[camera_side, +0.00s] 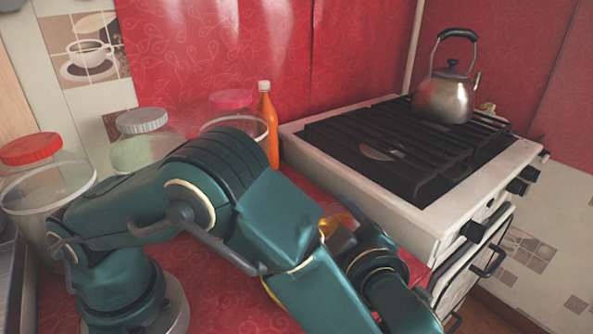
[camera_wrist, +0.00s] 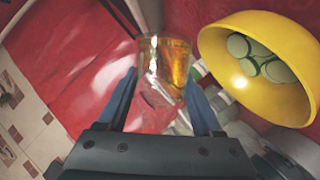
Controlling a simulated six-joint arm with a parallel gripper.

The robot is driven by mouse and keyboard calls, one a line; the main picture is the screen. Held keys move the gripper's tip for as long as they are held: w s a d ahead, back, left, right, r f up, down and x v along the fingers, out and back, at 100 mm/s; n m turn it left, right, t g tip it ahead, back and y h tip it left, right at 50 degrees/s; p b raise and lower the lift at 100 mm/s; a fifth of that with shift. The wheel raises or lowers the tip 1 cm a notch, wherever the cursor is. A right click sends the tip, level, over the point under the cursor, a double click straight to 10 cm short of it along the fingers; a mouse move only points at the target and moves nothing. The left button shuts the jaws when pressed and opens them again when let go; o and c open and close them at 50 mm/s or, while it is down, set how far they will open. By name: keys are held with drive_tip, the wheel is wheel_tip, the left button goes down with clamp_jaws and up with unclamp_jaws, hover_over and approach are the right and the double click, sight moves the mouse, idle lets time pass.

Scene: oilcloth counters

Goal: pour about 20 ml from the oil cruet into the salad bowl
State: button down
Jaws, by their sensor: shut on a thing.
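The oil cruet (camera_wrist: 151,55) is a clear glass vessel with amber oil, seen in the wrist view between my fingers. The oil shows mostly on its right side, toward the bowl. My gripper (camera_wrist: 161,77) is shut on the cruet. The yellow salad bowl (camera_wrist: 222,42) is at the right of the wrist view, beside the cruet, with pale green round slices inside. In the side view my arm hides most of the bowl and gripper; an amber patch of the cruet (camera_side: 335,222) shows behind the arm. I cannot tell whether oil is flowing.
A stove (camera_side: 420,205) with a steel kettle (camera_side: 445,98) stands at the right. An orange bottle (camera_side: 267,130) and jars with red (camera_side: 31,149), grey (camera_side: 141,121) and pink (camera_side: 231,99) lids line the back and left. The counter has a red oilcloth (camera_side: 225,295).

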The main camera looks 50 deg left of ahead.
drive_tip(key=n, duration=0.1)
drive_tip(key=n+t, duration=0.1)
drive_tip(key=shift+w+f+n+t, duration=0.3)
drive_tip(key=shift+f+n, duration=0.1)
drive_tip(key=shift+f+n+t+y, duration=0.3)
drive_tip(key=shift+n+y, duration=0.1)
drive_tip(key=shift+n, duration=0.2)
drive_tip(key=shift+r+n, duration=0.1)
drive_tip(key=shift+n, duration=0.2)
drive_tip(key=shift+r+n+t, duration=0.3)
drive_tip(key=shift+n, duration=0.2)
drive_tip(key=shift+s+f+n+y, duration=0.15)
drive_tip(key=shift+f+n+y, duration=0.2)
drive_tip(key=shift+n, duration=0.35)
idle(1.2)
drive_tip(key=shift+r, duration=0.1)
